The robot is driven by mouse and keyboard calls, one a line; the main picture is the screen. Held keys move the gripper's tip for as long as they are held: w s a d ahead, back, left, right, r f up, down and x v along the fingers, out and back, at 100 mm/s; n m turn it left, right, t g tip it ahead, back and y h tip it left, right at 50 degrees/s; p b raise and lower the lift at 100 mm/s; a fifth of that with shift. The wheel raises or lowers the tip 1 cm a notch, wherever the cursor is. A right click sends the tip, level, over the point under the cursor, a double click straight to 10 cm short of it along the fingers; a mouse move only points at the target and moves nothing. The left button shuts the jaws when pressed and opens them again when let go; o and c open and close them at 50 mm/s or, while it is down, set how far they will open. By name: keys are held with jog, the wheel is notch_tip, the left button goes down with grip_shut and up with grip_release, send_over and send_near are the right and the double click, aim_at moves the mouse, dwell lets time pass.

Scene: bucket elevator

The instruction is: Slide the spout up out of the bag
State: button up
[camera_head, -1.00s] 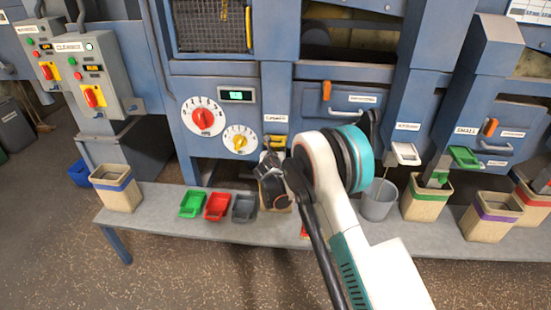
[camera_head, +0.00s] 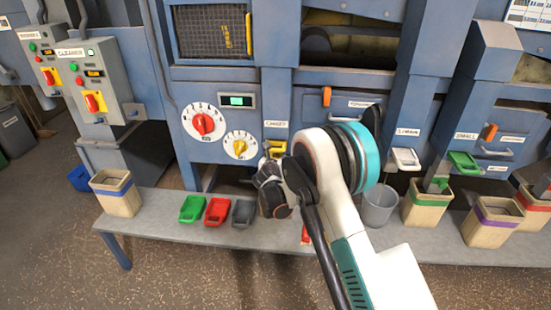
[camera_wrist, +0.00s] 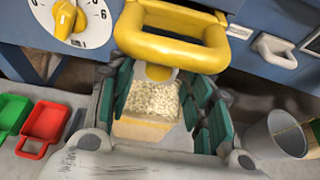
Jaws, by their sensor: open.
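The yellow spout (camera_wrist: 172,48) fills the top of the wrist view, with a thick loop-shaped handle and a round stub below it. In the head view only a bit of the yellow spout (camera_head: 277,149) shows above my gripper. The bag (camera_wrist: 148,130) stands below it, full of pale grain with a yellow band. I cannot tell how far the spout reaches into the bag. My gripper (camera_wrist: 160,95) is open, its teal-padded fingers apart on either side of the stub and grain, below the handle. In the head view my gripper (camera_head: 274,178) hides the bag.
Green (camera_head: 193,208), red (camera_head: 217,210) and grey (camera_head: 243,212) scoops lie left on the bench (camera_head: 160,216). A grey bucket (camera_head: 379,205) and a green-banded bag (camera_head: 426,205) stand to the right. The blue machine front is close behind.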

jog(key=v, duration=0.9)
jog(key=shift+a, duration=0.1)
jog(key=s+d+r+m+g+h, duration=0.1)
jog(key=s+d+r+m+g, duration=0.1)
jog(key=s+d+r+m, duration=0.65)
jog(key=s+d+r+m+g, duration=0.1)
jog(key=s+d+r+m, duration=0.4)
jog(key=d+r+m, duration=0.65)
jog(key=s+d+m+g, duration=0.1)
jog(key=s+d+m, duration=0.2)
jog(key=s+m, duration=0.4)
jog(key=s+d+f+m+g+y, duration=0.1)
jog(key=s+d+m, duration=0.3)
jog(key=s, duration=2)
jog(key=m+g, duration=0.1)
jog(key=m, duration=0.3)
jog(key=shift+s+d+m+g, duration=0.2)
jog(key=shift+s+m+g, duration=0.1)
jog(key=shift+s, duration=0.1)
